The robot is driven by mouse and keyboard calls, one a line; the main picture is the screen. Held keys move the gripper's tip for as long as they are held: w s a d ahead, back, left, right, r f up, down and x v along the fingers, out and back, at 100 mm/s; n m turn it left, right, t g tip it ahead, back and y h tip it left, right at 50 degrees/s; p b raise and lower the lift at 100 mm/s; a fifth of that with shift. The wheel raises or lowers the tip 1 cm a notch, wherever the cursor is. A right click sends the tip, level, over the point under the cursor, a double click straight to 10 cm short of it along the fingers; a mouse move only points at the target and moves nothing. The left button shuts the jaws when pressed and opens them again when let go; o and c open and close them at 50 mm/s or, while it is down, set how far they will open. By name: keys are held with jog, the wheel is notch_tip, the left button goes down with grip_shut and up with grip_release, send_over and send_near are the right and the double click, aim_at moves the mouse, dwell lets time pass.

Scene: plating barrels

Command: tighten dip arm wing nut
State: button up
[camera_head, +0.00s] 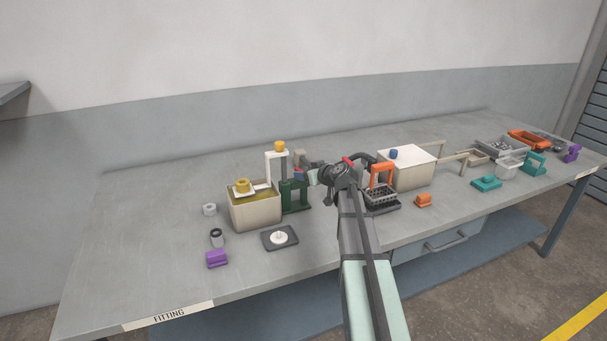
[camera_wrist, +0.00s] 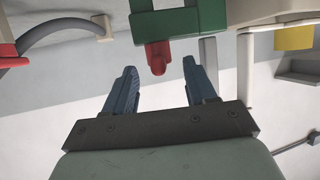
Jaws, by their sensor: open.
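The dip arm stand has a green base (camera_head: 294,196) and a pale upright with a yellow knob (camera_head: 280,146) on top. In the wrist view the green frame (camera_wrist: 180,18) is at the top. A red wing nut (camera_wrist: 157,58) sticks out from it towards my gripper. My gripper (camera_wrist: 159,72) is open, with its two blue fingers either side of the nut's line. The nut's end is near the fingertips, with gaps on both sides and no visible contact. In the head view my gripper (camera_head: 306,175) is just right of the stand, and the nut is hard to make out.
A beige tank (camera_head: 256,215) with yellowish liquid stands left of the stand. A dark tray with a white disc (camera_head: 279,238) lies in front. An orange-handled basket (camera_head: 382,196) and a white-topped box (camera_head: 408,160) stand right of my arm.

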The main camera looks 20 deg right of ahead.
jog(key=shift+x, duration=1.15)
